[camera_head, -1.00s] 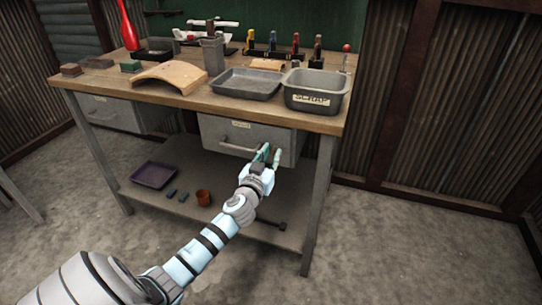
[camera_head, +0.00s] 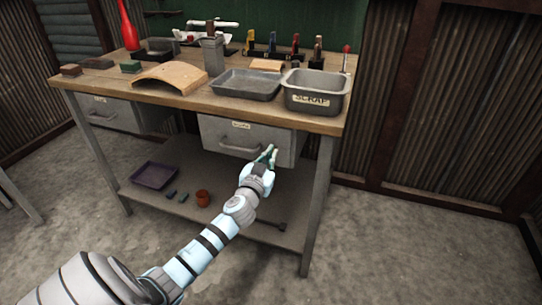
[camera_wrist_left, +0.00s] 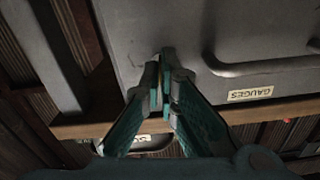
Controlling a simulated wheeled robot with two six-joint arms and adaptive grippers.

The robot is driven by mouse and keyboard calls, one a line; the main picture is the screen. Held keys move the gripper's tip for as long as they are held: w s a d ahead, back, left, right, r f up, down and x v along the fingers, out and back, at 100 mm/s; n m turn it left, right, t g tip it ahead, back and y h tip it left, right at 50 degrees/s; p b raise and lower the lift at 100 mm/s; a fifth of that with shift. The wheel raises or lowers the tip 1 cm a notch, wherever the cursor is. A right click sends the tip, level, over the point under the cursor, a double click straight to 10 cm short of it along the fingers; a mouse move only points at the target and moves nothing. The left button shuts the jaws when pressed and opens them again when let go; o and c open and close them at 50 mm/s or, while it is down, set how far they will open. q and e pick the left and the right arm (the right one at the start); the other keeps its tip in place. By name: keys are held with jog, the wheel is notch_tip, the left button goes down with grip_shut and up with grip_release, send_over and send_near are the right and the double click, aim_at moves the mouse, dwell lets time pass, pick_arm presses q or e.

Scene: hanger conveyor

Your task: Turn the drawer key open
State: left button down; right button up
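The grey drawer (camera_head: 215,128) under the right half of the bench is closed. It has a bar handle (camera_head: 236,149) and a small label. In the left wrist view the drawer front (camera_wrist_left: 150,22) appears upside down, with its GAUGES label (camera_wrist_left: 250,94). My left gripper (camera_head: 269,151) is at the drawer front, to the right of the handle. In the left wrist view its fingertips (camera_wrist_left: 164,62) are drawn together with only a narrow gap. The key is hidden between and behind them; a thin dark sliver shows at the tips. My right gripper is out of view.
The bench top (camera_head: 190,101) holds a grey tray (camera_head: 247,85), a SCRAP bin (camera_head: 316,92), a curved brown piece (camera_head: 170,77) and several tools. The lower shelf holds a purple tray (camera_head: 154,176) and a brown pot (camera_head: 203,198). A bench leg (camera_head: 318,205) stands right of the gripper.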

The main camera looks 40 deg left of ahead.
pick_arm(q)
jog(key=shift+d+f+m+p, duration=0.1)
jog(key=shift+m+p, duration=1)
jog(key=shift+m, duration=7.1)
jog(key=c, duration=1.9)
grip_release()
jog(key=shift+s, duration=0.1)
jog(key=v, duration=1.1)
jog(key=shift+s+d, duration=0.2)
jog(key=shift+s, duration=0.15)
